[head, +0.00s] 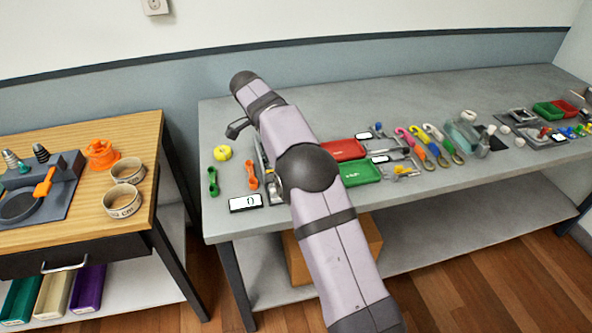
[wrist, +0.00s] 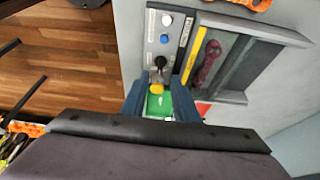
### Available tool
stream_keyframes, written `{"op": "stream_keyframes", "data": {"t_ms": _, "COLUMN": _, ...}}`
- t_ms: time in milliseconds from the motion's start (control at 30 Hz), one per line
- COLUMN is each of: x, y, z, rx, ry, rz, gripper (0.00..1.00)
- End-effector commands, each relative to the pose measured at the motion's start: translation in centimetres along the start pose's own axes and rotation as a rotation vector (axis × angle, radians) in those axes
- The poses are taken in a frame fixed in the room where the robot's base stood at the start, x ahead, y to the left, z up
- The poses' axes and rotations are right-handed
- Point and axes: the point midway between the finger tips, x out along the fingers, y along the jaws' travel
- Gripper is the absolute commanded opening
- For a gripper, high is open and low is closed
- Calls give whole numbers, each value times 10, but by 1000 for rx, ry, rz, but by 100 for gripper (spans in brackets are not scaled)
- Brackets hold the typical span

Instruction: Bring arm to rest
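My arm crosses the grey bench in the head view, with its elbow above the front edge and its far end over the back left. My gripper (head: 236,130) is a small dark shape left of the arm there, above the bench. In the wrist view my gripper (wrist: 158,88) shows two blue fingers with a clear gap between them. A green surface (wrist: 158,104) shows through the gap. A small tan and grey piece (wrist: 156,76) appears between the tips; I cannot tell whether it is touched, but no firm grip shows.
A grey panel (wrist: 165,19) with knobs and a compartmented tray (wrist: 232,62) lie below the gripper. On the bench are a red tray (head: 345,149), a green tray (head: 360,172), a yellow ring (head: 222,153) and a display (head: 246,203). A wooden table (head: 75,130) stands left across a gap.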

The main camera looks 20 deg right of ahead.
Motion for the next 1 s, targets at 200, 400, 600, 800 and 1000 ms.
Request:
{"op": "stream_keyframes", "data": {"t_ms": 200, "x": -9, "y": 0, "z": 0, "rx": 0, "ry": 0, "rz": 1, "gripper": 27}}
{"op": "stream_keyframes", "data": {"t_ms": 400, "x": -9, "y": 0, "z": 0, "rx": 0, "ry": 0, "rz": 1, "gripper": 27}}
{"op": "stream_keyframes", "data": {"t_ms": 600, "x": -9, "y": 1, "z": 0, "rx": -2, "ry": -1, "rz": 1, "gripper": 27}}
{"op": "stream_keyframes", "data": {"t_ms": 800, "x": -12, "y": 9, "z": -3, "rx": -88, "ry": -20, "rz": 1, "gripper": 27}}
{"op": "stream_keyframes", "data": {"t_ms": 1000, "x": -15, "y": 38, "z": -6, "rx": -331, "ry": -79, "rz": -8, "gripper": 27}}
